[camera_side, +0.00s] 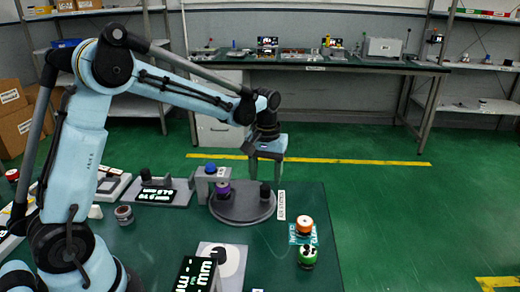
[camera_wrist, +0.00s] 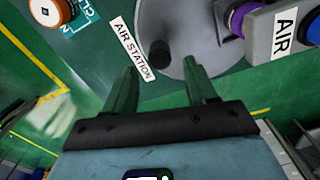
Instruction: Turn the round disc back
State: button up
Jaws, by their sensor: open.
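The round grey disc (camera_side: 240,209) lies on the green table beside the air station block (camera_side: 202,186). A black upright knob (camera_side: 265,192) stands near the disc's right edge. A purple part (camera_side: 223,188) is at the disc's far left side, by the block. My gripper (camera_side: 266,172) points down above the knob, apart from the disc. In the wrist view the disc (camera_wrist: 182,20) is at the top, and the knob (camera_wrist: 160,58) appears between the two open fingers (camera_wrist: 162,66). The fingers hold nothing. Contact with the knob is not visible.
An "AIR STATION" label (camera_side: 281,205) lies right of the disc. An orange-and-white cylinder (camera_side: 304,227) and a green one (camera_side: 307,256) stand near the right edge. A dark jar (camera_side: 124,215) stands left.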

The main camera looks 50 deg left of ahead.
aim_at(266, 185)
jog(key=shift+f, duration=2.55)
jog(key=shift+c, duration=0.3)
grip_shut()
